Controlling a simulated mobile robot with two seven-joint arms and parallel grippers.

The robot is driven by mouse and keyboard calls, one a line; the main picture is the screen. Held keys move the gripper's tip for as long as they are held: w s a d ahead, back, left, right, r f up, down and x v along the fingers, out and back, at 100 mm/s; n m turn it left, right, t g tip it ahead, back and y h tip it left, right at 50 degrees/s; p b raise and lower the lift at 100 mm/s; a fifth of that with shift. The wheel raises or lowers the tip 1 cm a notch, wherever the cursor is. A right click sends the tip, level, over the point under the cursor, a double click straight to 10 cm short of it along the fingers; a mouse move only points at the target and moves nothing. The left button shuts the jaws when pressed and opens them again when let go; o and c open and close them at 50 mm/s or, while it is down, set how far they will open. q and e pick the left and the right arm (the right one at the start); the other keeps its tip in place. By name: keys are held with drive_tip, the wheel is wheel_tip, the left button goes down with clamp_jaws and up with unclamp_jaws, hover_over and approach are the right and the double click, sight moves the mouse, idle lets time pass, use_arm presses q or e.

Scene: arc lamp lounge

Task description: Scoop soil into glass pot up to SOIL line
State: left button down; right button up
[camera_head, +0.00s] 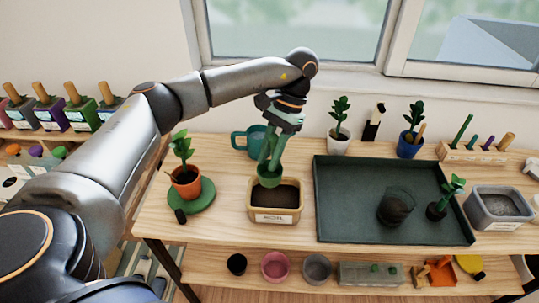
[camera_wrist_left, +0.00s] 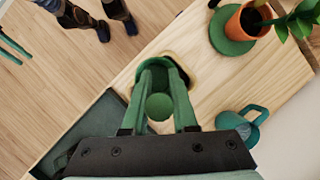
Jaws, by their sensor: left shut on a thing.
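A tan bin labelled SOIL (camera_head: 287,218) with dark soil stands left of the tray on the table. My left gripper (camera_head: 277,145) reaches down above this bin, shut on a green scoop (camera_head: 269,180). The scoop is over the bin's back part; I cannot tell whether it touches the soil. In the left wrist view the scoop (camera_wrist_left: 159,106) sits between the green fingers and mostly hides the bin. The glass pot (camera_head: 398,193) stands in the dark green tray (camera_head: 350,185), with dark contents low inside; its line is not readable. My right gripper is not in view.
A potted plant (camera_head: 185,177) on a green saucer stands left of the bin, a teal mug (camera_head: 240,141) behind it. A small plant (camera_head: 444,201) lies right of the glass pot. A grey bin (camera_head: 497,213) stands right of the tray. The tray's left half is clear.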

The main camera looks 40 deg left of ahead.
sight(271, 139)
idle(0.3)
use_arm(q)
drive_tip(key=shift+r, duration=0.15)
wheel_tip(271, 139, up, 4)
drive_tip(key=shift+f, duration=0.1)
idle(1.2)
